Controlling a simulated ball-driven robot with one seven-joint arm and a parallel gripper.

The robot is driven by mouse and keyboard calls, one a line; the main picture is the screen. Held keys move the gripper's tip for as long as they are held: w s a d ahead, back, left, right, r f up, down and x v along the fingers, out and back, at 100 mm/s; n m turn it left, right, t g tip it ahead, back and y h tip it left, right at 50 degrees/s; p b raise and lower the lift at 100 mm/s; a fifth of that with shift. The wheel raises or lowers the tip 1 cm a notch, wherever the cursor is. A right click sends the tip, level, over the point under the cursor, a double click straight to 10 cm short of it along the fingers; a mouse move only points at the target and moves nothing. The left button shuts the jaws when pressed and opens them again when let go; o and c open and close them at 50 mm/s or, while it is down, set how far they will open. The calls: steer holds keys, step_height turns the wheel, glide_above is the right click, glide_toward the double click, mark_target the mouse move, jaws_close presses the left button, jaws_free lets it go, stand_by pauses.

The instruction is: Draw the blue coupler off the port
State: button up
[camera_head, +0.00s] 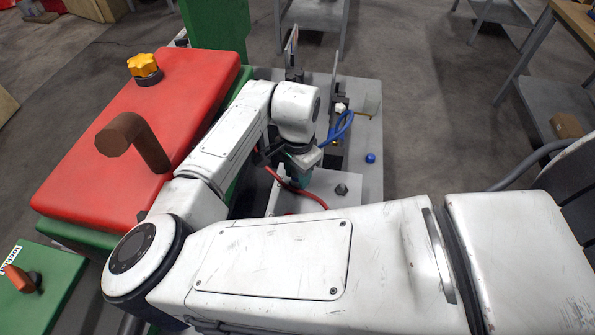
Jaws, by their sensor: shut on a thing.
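My gripper (301,172) points down at the grey bench, below the white wrist of my arm. Its fingers are mostly hidden by the wrist. A blue hose (342,128) curves down to the gripper's right side. The gripper is shut on what I take to be the blue coupler at that hose's end. The coupler and the port are hidden behind the wrist and gripper, so I cannot tell whether they touch.
A red hose (312,198) bends just below the gripper. A small blue ball-shaped part (370,158) and a dark knob (341,189) are on the bench (368,187). Upright plates (334,80) stand behind. A red-topped cabinet (88,178) with a brown bent pipe (135,142) is at left.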

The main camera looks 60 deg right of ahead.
steer(key=shift+r, duration=0.25)
steer(key=shift+r+p, duration=0.3)
steer(key=shift+p, duration=0.25)
steer(key=shift+r+p, duration=0.6)
steer(key=shift+p, duration=0.05)
steer(key=shift+r+p, duration=1.75)
steer(key=shift+r, duration=0.25)
